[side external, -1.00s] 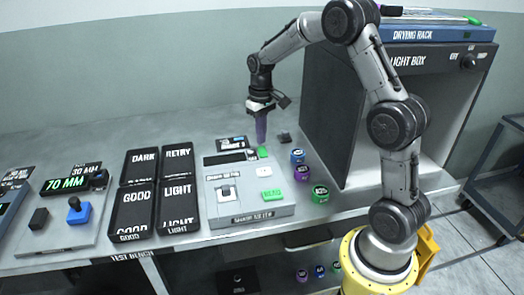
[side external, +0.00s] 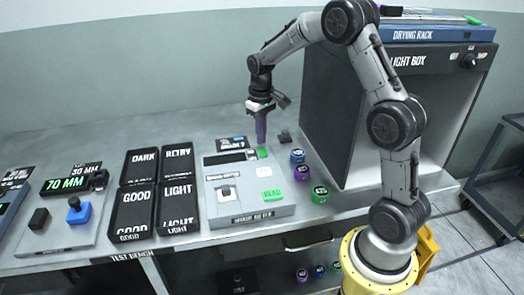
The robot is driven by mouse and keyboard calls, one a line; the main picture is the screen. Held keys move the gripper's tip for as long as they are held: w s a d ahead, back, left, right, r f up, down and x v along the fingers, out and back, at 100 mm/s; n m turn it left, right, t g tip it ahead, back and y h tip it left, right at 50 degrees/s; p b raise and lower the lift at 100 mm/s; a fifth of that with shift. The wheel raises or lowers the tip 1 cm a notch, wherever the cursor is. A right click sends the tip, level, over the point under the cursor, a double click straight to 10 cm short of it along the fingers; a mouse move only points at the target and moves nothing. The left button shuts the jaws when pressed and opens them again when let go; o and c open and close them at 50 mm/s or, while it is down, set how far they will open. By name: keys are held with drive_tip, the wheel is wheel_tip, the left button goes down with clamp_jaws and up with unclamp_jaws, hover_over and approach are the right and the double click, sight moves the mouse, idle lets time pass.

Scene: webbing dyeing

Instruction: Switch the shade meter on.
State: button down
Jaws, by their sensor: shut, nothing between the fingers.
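The shade meter (side external: 236,214) is a grey box on the bench with a lettered front edge. Its top has a dark display strip (side external: 224,159), a white-framed slot area (side external: 226,193) with a small dark part, and a green button (side external: 270,197) at the front right. A small green patch (side external: 263,153) shows at its back right corner. My gripper (side external: 261,142) is shut and empty, its purple fingers pointing straight down just above and behind that green patch. I cannot tell whether the fingertips touch it. The display looks dark.
Purple, blue and green jars (side external: 302,172) stand close to the right of the meter, before the large light box (side external: 340,110). Black trays (side external: 134,208) lie to the left. A small dark block (side external: 285,137) sits behind the jars. The bench behind the trays is clear.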

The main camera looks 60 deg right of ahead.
sight(261, 148)
drive_tip(key=shift+f, duration=1)
idle(0.4)
drive_tip(key=shift+r, duration=3.6)
